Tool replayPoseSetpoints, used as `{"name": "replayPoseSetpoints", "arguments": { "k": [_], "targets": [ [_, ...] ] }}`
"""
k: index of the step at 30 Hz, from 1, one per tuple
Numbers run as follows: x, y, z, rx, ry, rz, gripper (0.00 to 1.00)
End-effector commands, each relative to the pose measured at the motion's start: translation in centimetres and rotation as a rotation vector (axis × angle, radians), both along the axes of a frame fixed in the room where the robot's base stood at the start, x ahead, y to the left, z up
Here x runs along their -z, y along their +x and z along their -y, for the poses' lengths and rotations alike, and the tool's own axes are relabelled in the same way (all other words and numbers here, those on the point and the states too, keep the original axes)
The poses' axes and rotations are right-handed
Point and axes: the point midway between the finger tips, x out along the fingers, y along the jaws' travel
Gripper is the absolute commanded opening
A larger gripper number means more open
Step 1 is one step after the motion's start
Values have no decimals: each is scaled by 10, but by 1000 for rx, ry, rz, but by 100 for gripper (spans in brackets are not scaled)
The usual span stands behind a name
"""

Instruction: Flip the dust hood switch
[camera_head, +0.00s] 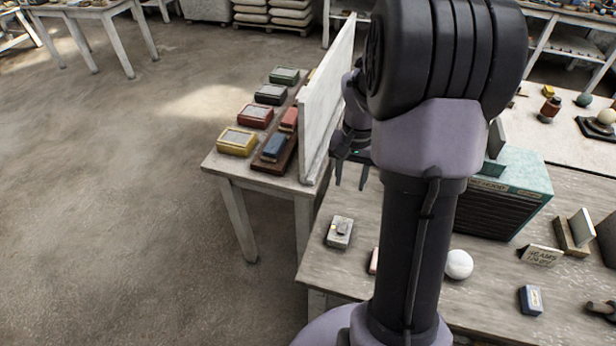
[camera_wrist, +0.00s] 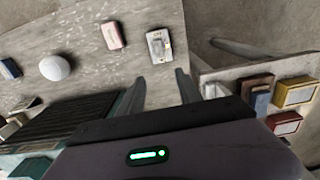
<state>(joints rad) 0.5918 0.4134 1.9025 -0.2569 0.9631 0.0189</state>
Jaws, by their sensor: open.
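A small pale switch box (camera_head: 340,231) sits on the worn workbench (camera_head: 330,272) near its left edge, with a small raised part on top. It also shows in the wrist view (camera_wrist: 158,46), just beyond the fingertips. I cannot tell which way the switch is set. The teal hood (camera_head: 525,176) with a dark slatted front stands on the bench to the right, partly behind my arm; its lettering is partly hidden. My gripper (camera_head: 351,183) is open and empty, pointing down above the bench, behind the switch box. Its two fingers show in the wrist view (camera_wrist: 160,88).
A white upright board (camera_head: 326,95) stands left of my gripper, beside a table with coloured boxes (camera_head: 236,142). A white ball (camera_head: 459,264), a pink block (camera_head: 374,261), a blue box (camera_head: 531,300) and a lettered sign (camera_head: 541,256) lie on the bench.

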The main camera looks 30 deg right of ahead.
Motion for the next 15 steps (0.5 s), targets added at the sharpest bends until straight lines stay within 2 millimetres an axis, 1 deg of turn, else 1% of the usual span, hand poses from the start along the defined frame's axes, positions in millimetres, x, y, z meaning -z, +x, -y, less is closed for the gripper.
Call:
{"name": "replayPoseSetpoints", "arguments": {
  "k": [2,5,6,12,15],
  "targets": [
    [16,-1,0,0,2,-3,42],
    [44,-1,-1,1,3,-4,42],
    [57,-1,-1,-1,4,-5,42],
    [118,-1,-2,-2,3,-4,42],
    [142,-1,-2,0,3,-3,42]
  ]
}}
